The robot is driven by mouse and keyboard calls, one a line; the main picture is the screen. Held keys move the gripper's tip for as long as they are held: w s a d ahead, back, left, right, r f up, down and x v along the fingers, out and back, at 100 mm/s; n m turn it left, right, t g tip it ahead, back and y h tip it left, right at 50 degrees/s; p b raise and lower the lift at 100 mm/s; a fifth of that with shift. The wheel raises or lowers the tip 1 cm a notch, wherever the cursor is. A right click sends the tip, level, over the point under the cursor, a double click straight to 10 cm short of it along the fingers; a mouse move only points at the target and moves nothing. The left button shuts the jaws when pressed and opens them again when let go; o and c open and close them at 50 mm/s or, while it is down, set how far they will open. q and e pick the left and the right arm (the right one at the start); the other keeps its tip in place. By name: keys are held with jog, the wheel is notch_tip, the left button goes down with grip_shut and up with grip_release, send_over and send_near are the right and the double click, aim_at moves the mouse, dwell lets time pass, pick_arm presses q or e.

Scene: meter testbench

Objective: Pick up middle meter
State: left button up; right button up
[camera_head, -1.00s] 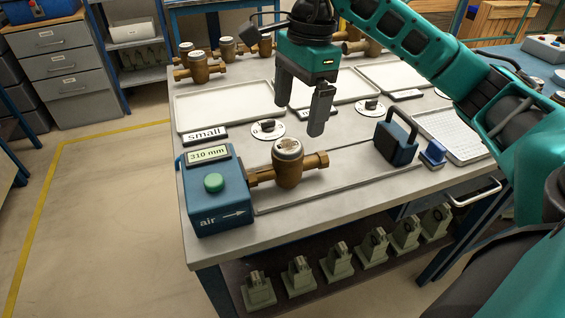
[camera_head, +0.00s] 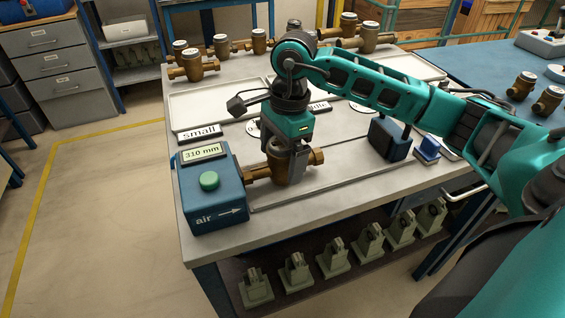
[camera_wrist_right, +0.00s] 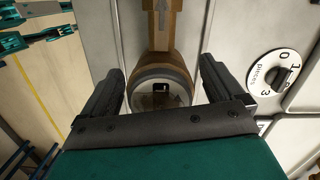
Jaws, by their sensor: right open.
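A brass meter (camera_head: 275,171) sits in the test line, beside the blue air unit (camera_head: 213,187) whose display reads 310 mm. My right gripper (camera_head: 285,175) is over this meter, pointing down, and hides much of it. In the right wrist view the meter's round glass top (camera_wrist_right: 160,92) lies between the two open fingers of the gripper (camera_wrist_right: 162,90), with a visible gap on at least one side. Several other brass meters (camera_head: 198,68) stand at the back of the table. My left gripper is not in view.
A "small" label (camera_head: 199,132) stands before a white tray (camera_head: 195,108). A dark blue block with a handle (camera_head: 390,140) and a smaller blue block (camera_head: 427,148) are at the right. A dial (camera_wrist_right: 275,77) is beside the gripper. Grey fixtures (camera_head: 333,258) fill the lower shelf.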

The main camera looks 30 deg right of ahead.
jog(key=c, duration=1.6)
jog(key=shift+r, duration=0.1)
jog(key=shift+c, duration=0.4)
jog(key=shift+d, duration=0.1)
